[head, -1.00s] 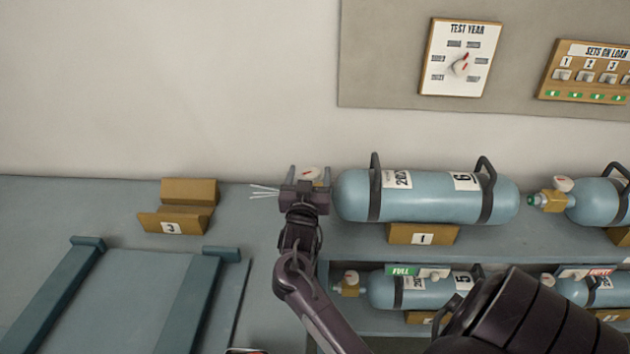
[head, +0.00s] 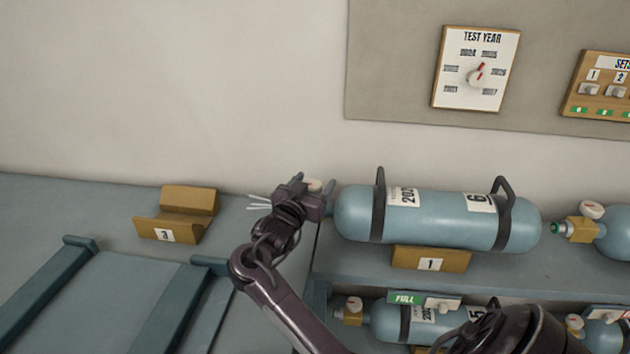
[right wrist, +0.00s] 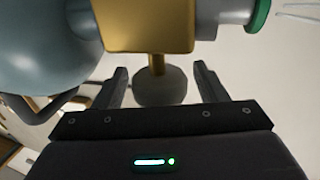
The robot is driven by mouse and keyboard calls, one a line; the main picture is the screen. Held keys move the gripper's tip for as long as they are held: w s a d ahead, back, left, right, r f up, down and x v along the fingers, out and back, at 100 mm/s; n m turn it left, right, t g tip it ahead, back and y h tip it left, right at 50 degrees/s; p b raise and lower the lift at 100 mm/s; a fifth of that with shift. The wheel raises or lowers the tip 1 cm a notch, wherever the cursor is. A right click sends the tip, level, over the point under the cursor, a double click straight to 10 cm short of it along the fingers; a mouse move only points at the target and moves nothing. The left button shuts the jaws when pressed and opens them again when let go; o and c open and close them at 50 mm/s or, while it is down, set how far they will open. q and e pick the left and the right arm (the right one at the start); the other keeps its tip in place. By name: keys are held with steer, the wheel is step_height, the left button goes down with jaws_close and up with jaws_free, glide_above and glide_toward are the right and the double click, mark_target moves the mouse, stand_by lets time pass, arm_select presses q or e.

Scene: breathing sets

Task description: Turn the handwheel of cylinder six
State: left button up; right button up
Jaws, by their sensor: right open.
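Cylinder six (head: 450,218) is a pale blue cylinder lying on the cradle marked 1 (head: 432,259), with a "6" label and black bands. Its pale round handwheel (head: 314,186) is at its left end, mostly hidden by my right gripper (head: 313,181). In the right wrist view the grey handwheel (right wrist: 160,88) hangs on a stem from the brass valve block (right wrist: 145,25). My right gripper (right wrist: 162,80) is open, with one finger on each side of the handwheel and visible gaps. My left gripper is not in view.
An empty cradle marked 3 (head: 177,218) stands on the bench at left. More cylinders lie on the right and on the shelf below. A Test Year dial (head: 477,70) hangs on the wall. Thin white streaks (head: 259,201) show left of the gripper.

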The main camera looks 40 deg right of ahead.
steer(key=shift+w+d, duration=0.2)
steer(key=shift+d, duration=0.25)
steer(key=shift+c, duration=0.4)
steer(key=c, duration=0.9)
steer(key=shift+n+t+y+p, duration=0.4)
steer(key=shift+n+t, duration=0.2)
steer(key=shift+t, duration=0.2)
steer(key=shift+w+a+n+t+y, duration=0.1)
steer(key=shift+n+t+y, duration=0.35)
steer(key=shift+t, duration=0.15)
steer(key=shift+w+a+n+t+y, duration=0.1)
steer(key=shift+n+t+y, duration=0.3)
steer(key=shift+t, duration=0.2)
steer(key=o, duration=1)
